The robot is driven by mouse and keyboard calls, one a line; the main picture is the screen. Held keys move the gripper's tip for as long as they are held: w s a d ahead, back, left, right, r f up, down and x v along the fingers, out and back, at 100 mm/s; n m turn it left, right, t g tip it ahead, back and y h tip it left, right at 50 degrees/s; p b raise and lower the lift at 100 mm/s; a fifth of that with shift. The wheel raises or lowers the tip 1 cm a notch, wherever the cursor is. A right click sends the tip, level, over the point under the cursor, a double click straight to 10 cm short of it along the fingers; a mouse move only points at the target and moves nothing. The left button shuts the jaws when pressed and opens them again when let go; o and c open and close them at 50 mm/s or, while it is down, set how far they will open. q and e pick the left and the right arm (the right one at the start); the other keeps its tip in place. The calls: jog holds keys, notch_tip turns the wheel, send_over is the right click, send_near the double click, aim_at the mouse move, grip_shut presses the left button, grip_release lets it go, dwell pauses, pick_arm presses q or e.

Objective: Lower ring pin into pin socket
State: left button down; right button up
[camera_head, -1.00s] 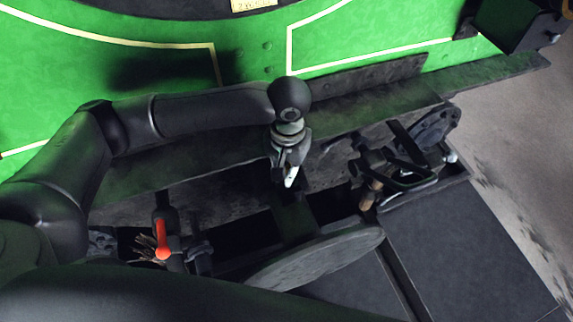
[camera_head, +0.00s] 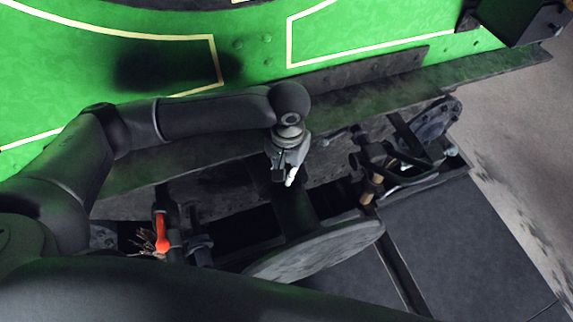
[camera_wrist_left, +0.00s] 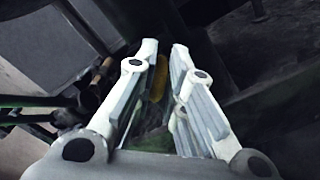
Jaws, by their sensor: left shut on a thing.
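My left gripper (camera_head: 290,178) points down beside the dark ledge under the green panel, above a dark gap. In the left wrist view its pale fingers (camera_wrist_left: 164,52) stand close together, with a narrow yellow-orange piece (camera_wrist_left: 157,80) between them. I take this piece for the ring pin; its ring and lower end cannot be made out. In the head view the gripper hides it. I cannot pick out the pin socket; the area below the fingers is dark. My right gripper is not in view.
A grey disc (camera_head: 318,252) lies tilted below the gripper. A red-handled lever (camera_head: 161,232) stands to the left. Dark coupling-like metal parts with a wooden handle (camera_head: 370,188) are to the right. Flat dark plates (camera_head: 460,250) fill the lower right.

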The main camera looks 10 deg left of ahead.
pick_arm(q)
jog(key=shift+f, duration=0.2)
jog(key=c, duration=1.4)
grip_release()
jog(key=shift+r, duration=0.15)
notch_tip(320, 180, up, 12)
jog(key=shift+d+f, duration=0.1)
